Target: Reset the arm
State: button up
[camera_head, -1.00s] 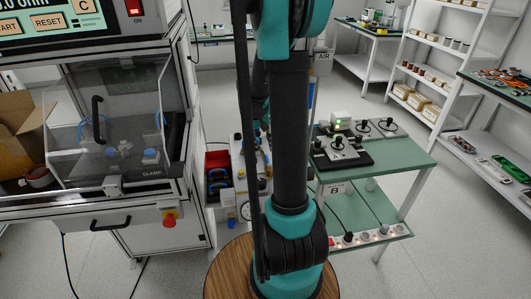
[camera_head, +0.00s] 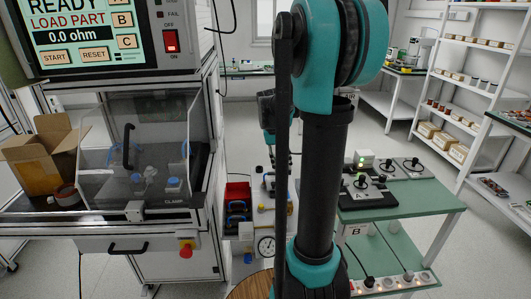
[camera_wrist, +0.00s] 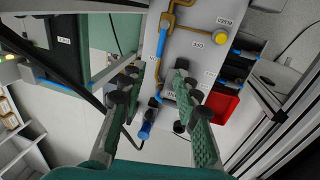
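My arm (camera_head: 325,170) rises through the middle of the head view as a black tube with teal joints, the big teal shoulder or elbow joint at the top. It hides part of the space behind it. In the wrist view my gripper (camera_wrist: 156,78) shows its two green-and-black fingers spread apart with nothing held between them. Beyond the fingers is a pale panel (camera_wrist: 197,65) with brass pipes and labels. In the head view the gripper is mostly hidden behind the arm.
The test bench with its clear guard (camera_head: 150,150) and a "READY LOAD PART" screen (camera_head: 85,35) is at left. An open cardboard box (camera_head: 40,165) stands beside the guard. A green-topped cart (camera_head: 420,205) is right of the arm. A red bin (camera_head: 238,197) is behind.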

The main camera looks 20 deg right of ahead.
jog(key=s+a+f+t, duration=0.1)
jog(key=s+a+f, duration=0.2)
jog(key=s, duration=0.3)
jog(key=s+a+f+n+t+y, duration=0.1)
jog(key=s+a+f+t, duration=0.1)
jog(key=s, duration=0.4)
jog(key=s+a+f+n+t+y, duration=0.1)
jog(key=s+a+f, duration=0.3)
jog(key=s+a, duration=0.1)
jog(key=shift+s+a+f+t, duration=0.1)
jog(key=shift+s+a+t, duration=0.05)
jog(key=shift+s+t, duration=0.2)
